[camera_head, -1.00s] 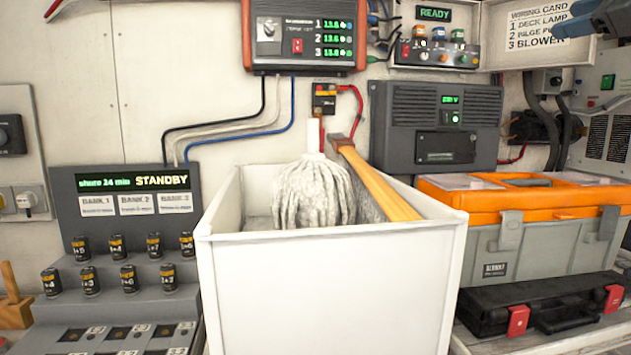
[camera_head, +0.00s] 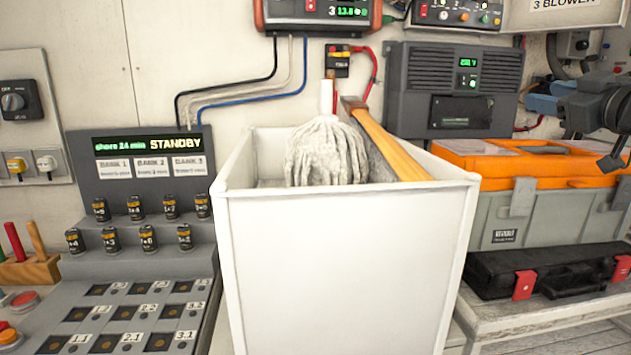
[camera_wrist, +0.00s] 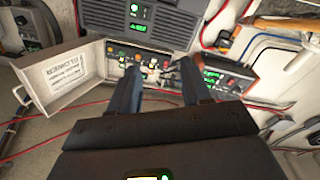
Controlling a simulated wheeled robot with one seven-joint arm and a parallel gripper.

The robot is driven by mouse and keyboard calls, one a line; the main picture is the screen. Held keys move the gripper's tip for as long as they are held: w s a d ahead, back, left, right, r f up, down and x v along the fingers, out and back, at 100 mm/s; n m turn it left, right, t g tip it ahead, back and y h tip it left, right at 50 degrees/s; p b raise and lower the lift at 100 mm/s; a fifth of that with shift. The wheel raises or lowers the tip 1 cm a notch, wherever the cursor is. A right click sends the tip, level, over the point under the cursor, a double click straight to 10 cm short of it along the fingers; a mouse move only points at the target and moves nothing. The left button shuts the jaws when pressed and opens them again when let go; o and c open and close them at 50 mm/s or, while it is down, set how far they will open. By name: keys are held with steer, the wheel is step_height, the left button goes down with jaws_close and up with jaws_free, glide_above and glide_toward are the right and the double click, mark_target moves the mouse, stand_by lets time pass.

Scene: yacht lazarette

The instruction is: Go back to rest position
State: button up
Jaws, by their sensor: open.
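My gripper (camera_head: 546,98) is at the right side of the head view, in front of the wall between the dark grey charger-like unit and the orange-topped toolbox. Its two blue fingers point left and touch nothing that I can see. In the wrist view my gripper (camera_wrist: 158,68) shows two dark blue fingers spread wide apart with nothing between them. Beyond them are the button panel (camera_wrist: 150,62) and the grey unit (camera_wrist: 120,18).
A white bin (camera_head: 345,265) holding a mop head (camera_head: 326,152) and a wooden handle (camera_head: 390,145) stands in the middle. The toolbox (camera_head: 560,205) and black case (camera_head: 545,272) are at right.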

steer(key=s+a+f+m+h, duration=0.15)
steer(key=a+f, duration=0.25)
steer(key=f, duration=0.6)
steer(key=s+a+f+m+y, duration=0.1)
steer(key=s+a+f+m, duration=0.2)
steer(key=f, duration=0.6)
steer(key=s+a+f+m+g+h, duration=0.1)
steer(key=s+a+f, duration=0.45)
steer(key=f, duration=0.25)
steer(key=s+a+f+m+h, duration=0.1)
steer(key=s+a+f+m, duration=0.1)
steer(key=s+a+f, duration=0.4)
steer(key=s+a+f+g, duration=0.1)
steer(key=s+a+f, duration=0.15)
steer(key=s, duration=0.65)
steer(key=s+a+f+g, duration=0.1)
steer(key=s+f, duration=0.2)
steer(key=s, duration=0.7)
steer(key=s+a+f, duration=0.2)
steer(key=s+f, duration=0.1)
steer(key=s, duration=0.6)
steer(key=s+r+n+g+y, duration=0.1)
steer(key=s+r, duration=0.3)
steer(key=s, duration=0.5)
steer(key=shift+s+a+n+y, duration=0.25)
steer(key=shift+a+n+y, duration=0.05)
steer(key=shift+n+y, duration=0.15)
